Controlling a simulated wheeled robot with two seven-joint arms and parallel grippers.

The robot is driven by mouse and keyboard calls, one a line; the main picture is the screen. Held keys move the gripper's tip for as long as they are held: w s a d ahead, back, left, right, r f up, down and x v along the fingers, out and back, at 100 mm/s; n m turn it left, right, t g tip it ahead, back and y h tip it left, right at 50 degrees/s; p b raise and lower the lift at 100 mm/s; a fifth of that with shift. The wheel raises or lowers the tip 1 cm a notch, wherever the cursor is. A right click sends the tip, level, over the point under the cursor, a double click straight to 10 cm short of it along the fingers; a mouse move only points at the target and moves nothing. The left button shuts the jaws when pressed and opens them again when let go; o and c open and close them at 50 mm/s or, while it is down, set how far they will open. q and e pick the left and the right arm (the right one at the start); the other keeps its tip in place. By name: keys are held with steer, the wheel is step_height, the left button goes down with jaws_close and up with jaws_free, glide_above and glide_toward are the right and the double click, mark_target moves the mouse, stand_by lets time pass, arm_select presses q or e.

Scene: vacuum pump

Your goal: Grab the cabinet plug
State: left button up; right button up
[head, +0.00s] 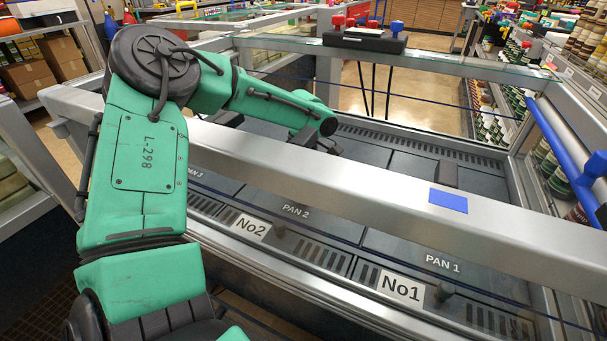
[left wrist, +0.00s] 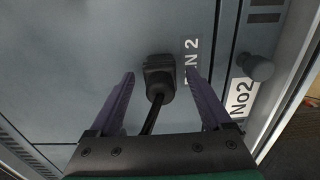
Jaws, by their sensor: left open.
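A black plug (left wrist: 158,66) with a round collar sits on the grey panel beside the PAN 2 label in the left wrist view. Its black cable (left wrist: 149,121) runs back toward my wrist. My left gripper (left wrist: 159,77) is open, with one purple finger on each side of the plug and visible space between each finger and the plug. In the head view my green left arm reaches over the metal beam, and my left gripper (head: 308,139) is partly hidden behind it. The plug cannot be made out there. My right gripper is not in view.
The metal beam (head: 330,195) crosses in front of the panels, with a blue patch (head: 448,201) on it. A dark block (head: 447,174) stands behind it. Knobs stand by the No1 and No2 labels. A black unit with red and blue knobs (head: 364,40) sits at the back.

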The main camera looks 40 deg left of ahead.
arm_select(q)
steer(key=shift+r, duration=0.1)
jaws_close()
steer(key=shift+r, duration=0.1)
